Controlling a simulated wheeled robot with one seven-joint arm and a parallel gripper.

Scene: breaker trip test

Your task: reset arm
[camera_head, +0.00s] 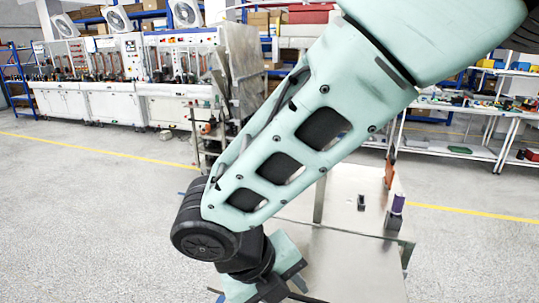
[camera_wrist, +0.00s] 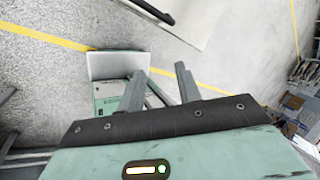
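My arm crosses the head view from the upper right to the bottom centre, bent at a dark round joint. Only part of its wrist end shows at the bottom edge there, and the fingers are not clear. In the wrist view my gripper (camera_wrist: 160,72) has its two grey fingers apart, with a gap and nothing between them.
A metal-topped table (camera_head: 345,262) stands beyond my arm, bearing a small black item (camera_head: 361,203) and a purple cylinder (camera_head: 397,204). Test benches (camera_head: 110,100) line the back left. A white worktable (camera_head: 450,148) stands at right. Floor (camera_head: 80,210) at left is clear.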

